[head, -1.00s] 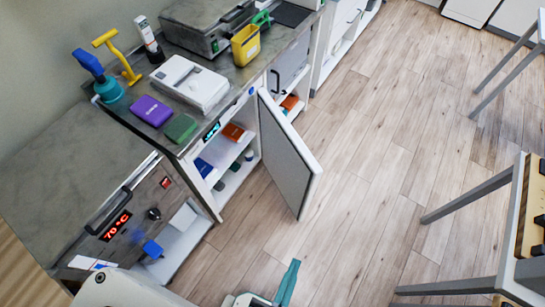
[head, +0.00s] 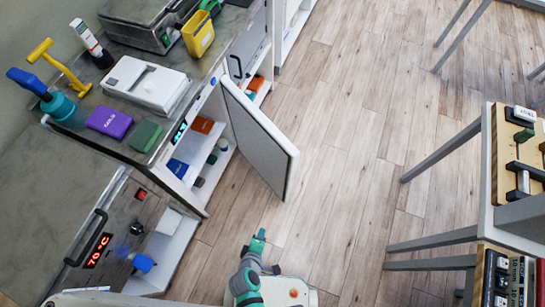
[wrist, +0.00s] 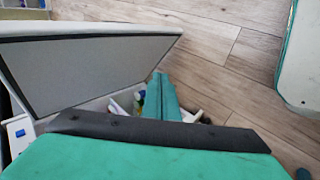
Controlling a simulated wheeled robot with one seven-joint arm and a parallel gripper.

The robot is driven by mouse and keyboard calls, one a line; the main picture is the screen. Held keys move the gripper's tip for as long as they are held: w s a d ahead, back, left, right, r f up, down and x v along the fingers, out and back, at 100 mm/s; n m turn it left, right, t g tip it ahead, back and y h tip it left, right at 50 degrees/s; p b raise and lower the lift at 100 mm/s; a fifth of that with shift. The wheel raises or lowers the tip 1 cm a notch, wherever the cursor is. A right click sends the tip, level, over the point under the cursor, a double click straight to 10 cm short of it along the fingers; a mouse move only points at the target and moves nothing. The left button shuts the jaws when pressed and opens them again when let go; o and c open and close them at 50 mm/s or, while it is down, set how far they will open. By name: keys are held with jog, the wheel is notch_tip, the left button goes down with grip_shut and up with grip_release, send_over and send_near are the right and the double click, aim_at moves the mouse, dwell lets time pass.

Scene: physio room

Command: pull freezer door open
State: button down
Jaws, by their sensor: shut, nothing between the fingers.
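The freezer door (head: 255,138), white with a grey inner panel, stands swung well out from the cabinet under the counter. The cabinet's shelves (head: 208,155) show behind it, holding orange, blue and green items. In the wrist view the door (wrist: 90,72) fills the upper left, its grey panel facing the camera. My gripper (head: 260,236) is in front of the door and below it in the picture, apart from it. Its teal fingers (wrist: 160,97) are shut together and empty. The door's outer face and handle are hidden in the head view.
The counter carries a white device (head: 147,85), a purple box (head: 109,121) and a green block (head: 145,136). A unit with a red 70 °C display (head: 97,250) is at lower left. A table (head: 487,190) with trays stands at right. Wood floor (head: 345,130) between is clear.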

jog(key=w+f+n+h, duration=0.3)
jog(key=w+n, duration=0.1)
jog(key=w, duration=0.1)
jog(key=n+t+h, duration=0.4)
jog(key=n+h, duration=0.3)
jog(key=h, duration=0.2)
send_near(279, 152)
jog(key=x, duration=0.6)
jog(key=shift+d+r, duration=0.2)
jog(key=shift+d, duration=0.15)
jog(key=shift+t, duration=0.3)
